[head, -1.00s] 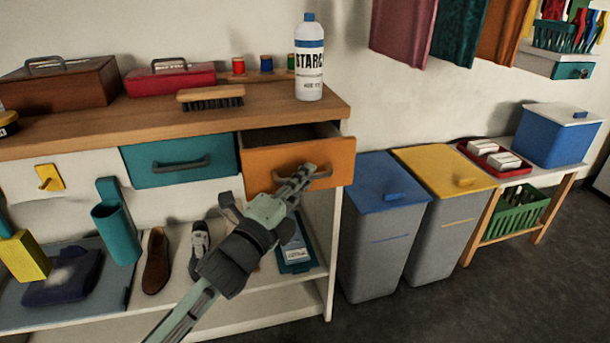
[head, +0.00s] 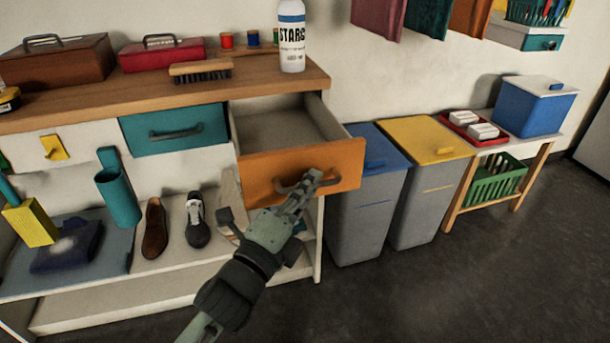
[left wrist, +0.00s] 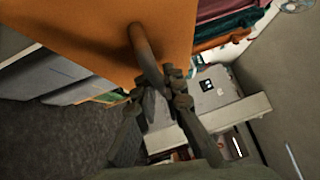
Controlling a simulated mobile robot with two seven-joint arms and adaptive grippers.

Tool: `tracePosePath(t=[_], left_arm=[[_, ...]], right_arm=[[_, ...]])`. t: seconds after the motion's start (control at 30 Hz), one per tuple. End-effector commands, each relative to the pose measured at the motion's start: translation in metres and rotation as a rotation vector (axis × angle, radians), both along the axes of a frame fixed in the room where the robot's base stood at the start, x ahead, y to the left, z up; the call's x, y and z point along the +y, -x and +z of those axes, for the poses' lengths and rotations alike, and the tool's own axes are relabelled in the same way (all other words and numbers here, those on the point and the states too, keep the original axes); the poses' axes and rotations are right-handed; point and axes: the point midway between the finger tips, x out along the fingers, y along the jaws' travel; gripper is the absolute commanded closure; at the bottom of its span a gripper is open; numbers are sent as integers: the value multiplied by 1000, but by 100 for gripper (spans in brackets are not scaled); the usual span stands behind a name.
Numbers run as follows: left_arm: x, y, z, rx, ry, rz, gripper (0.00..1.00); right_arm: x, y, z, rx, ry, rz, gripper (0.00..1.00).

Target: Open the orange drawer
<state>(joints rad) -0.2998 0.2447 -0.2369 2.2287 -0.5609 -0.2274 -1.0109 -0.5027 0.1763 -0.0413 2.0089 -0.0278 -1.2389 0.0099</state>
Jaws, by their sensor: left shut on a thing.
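The orange drawer (head: 262,172) is pulled well out of the wooden-topped bench, and its inside looks empty. Its dark curved handle (head: 284,188) is on the front face. In the left wrist view the orange front (left wrist: 85,30) fills the upper left, and the handle (left wrist: 145,55) runs down between the fingers (left wrist: 165,92). My right gripper is in neither view.
A teal drawer (head: 175,130) beside it is closed. A starch bottle (head: 291,40) and a brush (head: 201,72) stand on the bench top (head: 120,97). Grey bins with blue (head: 372,150) and yellow lids (head: 428,138) stand close at the right. The floor in front is clear.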

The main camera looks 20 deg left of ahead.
Motion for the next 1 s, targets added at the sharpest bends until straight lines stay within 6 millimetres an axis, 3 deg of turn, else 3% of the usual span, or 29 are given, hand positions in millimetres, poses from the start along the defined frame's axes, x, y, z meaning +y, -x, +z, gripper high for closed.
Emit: tracePosePath(t=[0.37, 0.4, 0.47, 0.77, 1.0], left_arm=[[-1, 2, -1, 1, 0, 1, 100], [-1, 2, -1, 1, 0, 1, 87], [-1, 2, -1, 1, 0, 0, 82], [-1, 3, -1, 1, 0, 0, 82], [5, 32, -6, 5, 1, 1, 82]], right_arm=[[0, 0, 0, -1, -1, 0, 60], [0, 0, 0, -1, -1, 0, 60], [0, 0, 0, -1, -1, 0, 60], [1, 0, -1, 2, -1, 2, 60], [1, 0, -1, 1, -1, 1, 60]])
